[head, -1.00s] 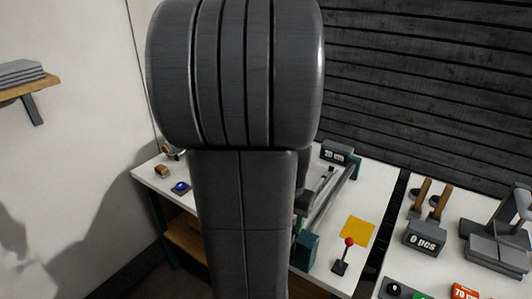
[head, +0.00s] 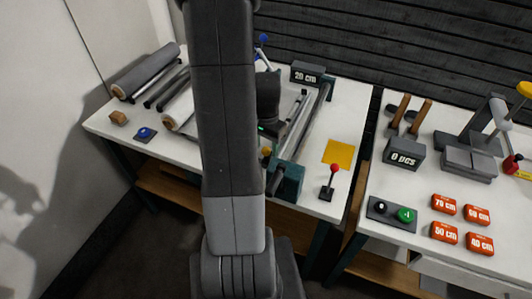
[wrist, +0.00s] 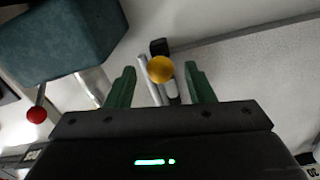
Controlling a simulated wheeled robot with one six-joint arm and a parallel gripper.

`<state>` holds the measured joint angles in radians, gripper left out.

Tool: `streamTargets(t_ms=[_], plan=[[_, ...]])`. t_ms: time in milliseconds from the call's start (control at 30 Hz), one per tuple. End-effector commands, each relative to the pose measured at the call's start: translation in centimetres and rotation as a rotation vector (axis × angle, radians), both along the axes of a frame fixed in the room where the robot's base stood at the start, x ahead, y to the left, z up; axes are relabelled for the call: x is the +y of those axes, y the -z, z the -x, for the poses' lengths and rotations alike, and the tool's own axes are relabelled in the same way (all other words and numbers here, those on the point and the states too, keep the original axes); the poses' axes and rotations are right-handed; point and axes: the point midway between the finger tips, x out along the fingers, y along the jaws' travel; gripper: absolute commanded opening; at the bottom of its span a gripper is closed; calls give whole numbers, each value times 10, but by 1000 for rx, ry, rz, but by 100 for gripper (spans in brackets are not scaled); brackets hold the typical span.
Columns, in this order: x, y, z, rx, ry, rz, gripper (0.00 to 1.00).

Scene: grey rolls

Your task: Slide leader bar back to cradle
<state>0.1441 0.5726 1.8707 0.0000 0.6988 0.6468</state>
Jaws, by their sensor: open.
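A yellow ball knob (wrist: 160,70) shows in the wrist view between the two green fingers of my gripper (wrist: 159,67). The fingers are open, with a gap on each side of the knob. Pale and dark rods run behind the knob; I cannot tell which one is the leader bar. In the head view the yellow knob (head: 266,152) shows just right of my arm, near the front of the rail frame (head: 303,123). The fingers are hidden there behind my arm. I cannot make out the cradle.
A teal block (head: 287,181) ends the rail, with a red-knobbed lever (head: 333,170) beside it. A yellow sheet (head: 338,154) lies to the right. A "20 cm" display (head: 306,73) stands behind. Grey rolls (head: 145,70) and a blue button (head: 145,133) are left.

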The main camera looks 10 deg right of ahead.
Motion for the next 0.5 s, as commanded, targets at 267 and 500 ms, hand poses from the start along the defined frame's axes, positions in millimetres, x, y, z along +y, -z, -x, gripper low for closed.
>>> streamTargets(t_ms=[267,500], plan=[[0,34,0,2,0,-1,48],[0,42,0,0,0,0,48]])
